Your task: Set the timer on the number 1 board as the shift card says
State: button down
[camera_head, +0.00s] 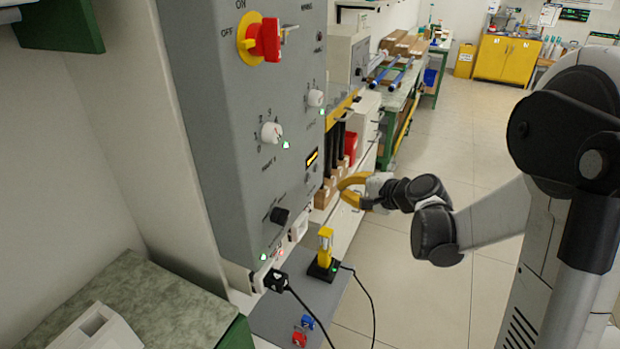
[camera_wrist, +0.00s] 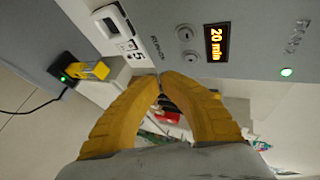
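The timer display (camera_wrist: 217,42) glows orange and reads "20 min" in the wrist view. It also shows on the grey board (camera_head: 215,120) as a small lit window (camera_head: 312,158) in the head view. Two round buttons (camera_wrist: 187,45) sit beside the display. My gripper (camera_head: 352,190) is in front of the board's right side, below the display. In the wrist view its yellow fingertips (camera_wrist: 160,75) meet, with nothing seen between them, just below the buttons in the picture. I cannot make out a board number or a readable shift card.
The board carries a red switch (camera_head: 263,38), white knobs (camera_head: 270,132) and a black knob (camera_head: 278,215). A yellow device (camera_head: 325,250) stands on a black base with a cable below.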

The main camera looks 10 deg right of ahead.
jog(key=shift+w+a, duration=0.6)
jog(key=shift+a, duration=0.25)
jog(key=shift+w+a, duration=0.65)
jog(key=shift+a, duration=0.25)
jog(key=shift+w+a, duration=0.6)
jog(key=shift+a, duration=0.25)
jog(key=shift+a, duration=0.1)
jog(key=shift+w+a, duration=0.25)
jog(key=shift+w+a, duration=0.25)
jog(key=shift+a, duration=0.05)
dwell(0.4)
jog(key=shift+s+d, duration=0.5)
jog(key=shift+d, duration=0.15)
jog(key=shift+s+d+b, duration=0.2)
jog(key=shift+s+d, duration=0.55)
jog(key=shift+d, duration=0.3)
jog(key=shift+s+d+b, duration=0.15)
jog(key=shift+s+d, duration=0.55)
jog(key=shift+d, duration=0.3)
